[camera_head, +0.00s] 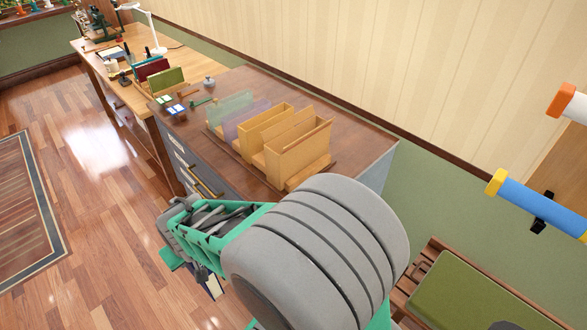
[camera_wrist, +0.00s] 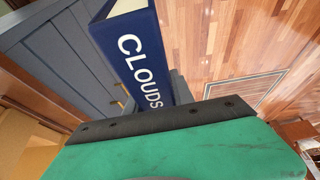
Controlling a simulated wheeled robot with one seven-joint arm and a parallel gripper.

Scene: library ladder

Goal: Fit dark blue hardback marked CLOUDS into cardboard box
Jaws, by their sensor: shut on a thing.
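The dark blue hardback (camera_wrist: 143,55) shows its spine with white CLOUDS lettering and pale page edges in the wrist view. My gripper (camera_wrist: 158,93) is shut on it; the dark gripper body hides its near end. In the head view my gripper (camera_head: 197,268) is low in front of the grey cabinet, and only a small part of the book (camera_head: 214,287) shows beneath it. Tan, cardboard-coloured open-topped boxes stand on the cabinet top: a front one (camera_head: 303,153) and one behind it (camera_head: 262,127). I cannot tell which is the task's cardboard box. The book is apart from both.
A desk (camera_head: 120,62) with a lamp adjoins at the back left. A bench with a green cushion (camera_head: 470,290) is at right. Floor at left is clear.

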